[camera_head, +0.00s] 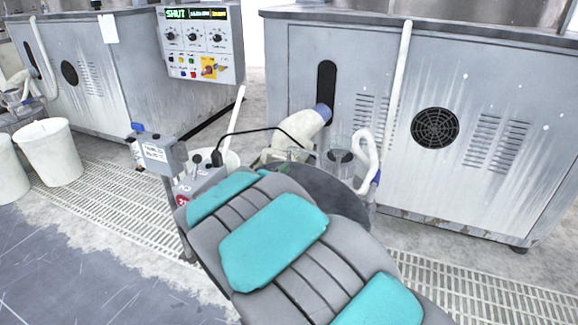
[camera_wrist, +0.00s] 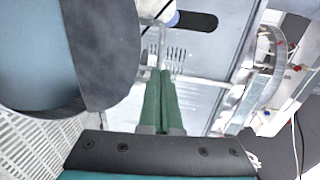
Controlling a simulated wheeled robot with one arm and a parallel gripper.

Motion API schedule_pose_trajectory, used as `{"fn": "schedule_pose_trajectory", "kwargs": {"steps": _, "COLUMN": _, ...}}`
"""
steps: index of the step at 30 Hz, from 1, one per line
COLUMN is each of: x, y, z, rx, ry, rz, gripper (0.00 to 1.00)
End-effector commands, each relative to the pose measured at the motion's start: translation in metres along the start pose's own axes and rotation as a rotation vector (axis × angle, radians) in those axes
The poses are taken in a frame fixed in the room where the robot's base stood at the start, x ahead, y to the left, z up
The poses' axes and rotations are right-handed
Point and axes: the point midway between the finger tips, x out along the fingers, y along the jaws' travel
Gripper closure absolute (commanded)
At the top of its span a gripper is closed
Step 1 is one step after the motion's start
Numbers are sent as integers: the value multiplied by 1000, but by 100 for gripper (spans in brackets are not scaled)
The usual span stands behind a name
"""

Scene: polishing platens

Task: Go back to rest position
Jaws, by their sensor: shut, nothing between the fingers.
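My gripper (camera_wrist: 161,80) shows in the wrist view as two long green fingers. They lie side by side, shut, with nothing between them. They point up the picture toward a grey cabinet front, and I cannot tell the gap to it. In the head view my grey arm with teal pads reaches from the lower right to the middle. It hides my gripper there.
A dark round platen (camera_head: 330,187) lies close behind my arm, with a clear cup (camera_head: 341,157) and pale hose beside it. Grey cabinets (camera_head: 465,160) line the back. White buckets (camera_head: 50,152) stand far left. Floor at lower left is clear.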

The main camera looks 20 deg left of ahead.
Motion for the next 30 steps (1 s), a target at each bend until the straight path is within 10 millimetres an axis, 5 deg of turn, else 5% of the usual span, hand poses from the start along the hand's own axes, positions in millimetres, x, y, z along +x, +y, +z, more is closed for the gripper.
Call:
{"fn": "schedule_pose_trajectory", "kwargs": {"steps": 9, "x": -23, "y": -1, "z": 1, "rx": 3, "ry": -2, "rz": 0, "gripper": 100}}
{"fn": "schedule_pose_trajectory", "kwargs": {"steps": 17, "x": -9, "y": -12, "z": -10, "rx": -70, "ry": -81, "rz": 62, "gripper": 100}}
{"fn": "schedule_pose_trajectory", "kwargs": {"steps": 23, "x": -7, "y": -25, "z": -41, "rx": -283, "ry": -301, "rz": 203, "gripper": 100}}
{"fn": "schedule_pose_trajectory", "kwargs": {"steps": 30, "x": -55, "y": -6, "z": -111, "rx": -607, "ry": -575, "rz": 391, "gripper": 100}}
